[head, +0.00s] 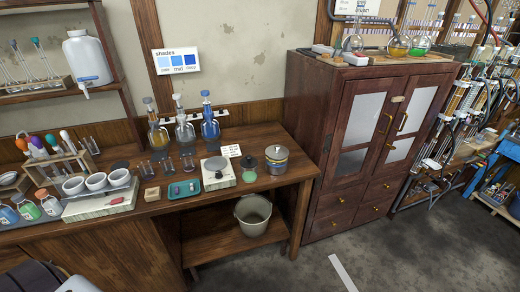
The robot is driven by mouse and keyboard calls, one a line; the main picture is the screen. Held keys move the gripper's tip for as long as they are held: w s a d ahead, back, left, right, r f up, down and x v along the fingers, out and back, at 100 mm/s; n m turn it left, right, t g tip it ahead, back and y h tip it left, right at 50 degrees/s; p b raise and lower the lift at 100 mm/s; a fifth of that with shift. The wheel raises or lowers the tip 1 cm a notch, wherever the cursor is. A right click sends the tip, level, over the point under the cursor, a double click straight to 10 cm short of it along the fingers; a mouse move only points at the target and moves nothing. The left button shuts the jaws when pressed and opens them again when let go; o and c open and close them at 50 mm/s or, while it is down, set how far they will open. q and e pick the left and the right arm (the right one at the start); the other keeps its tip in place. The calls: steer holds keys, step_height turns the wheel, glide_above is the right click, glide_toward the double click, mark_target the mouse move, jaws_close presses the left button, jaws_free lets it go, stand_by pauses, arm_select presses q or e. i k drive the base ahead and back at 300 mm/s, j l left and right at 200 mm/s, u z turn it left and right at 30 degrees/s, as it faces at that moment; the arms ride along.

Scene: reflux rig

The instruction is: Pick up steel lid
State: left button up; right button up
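A steel pot (277,167) stands near the right end of the wooden bench. A round steel lid (276,152) appears to rest on top of it, with a yellowish part at the rim. The small size keeps finer detail from showing. Neither of my grippers is in view, so nothing shows near the lid.
Left of the pot are a small jar with a dark top (249,163), a balance (218,174) and a teal tray (184,189). Dispenser bottles (210,127) stand behind. A bucket (252,214) sits on the lower shelf. A tall cabinet (345,150) stands right of the bench.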

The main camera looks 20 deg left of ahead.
mark_target(275, 152)
steer(key=i+l+u, duration=0.25)
steer(key=u, duration=0.2)
steer(key=i+l+u, duration=0.15)
steer(key=l+u, duration=0.25)
steer(key=i+l+u, duration=0.25)
steer(key=l+u, duration=0.25)
steer(key=l, duration=0.2)
steer(key=i, duration=0.05)
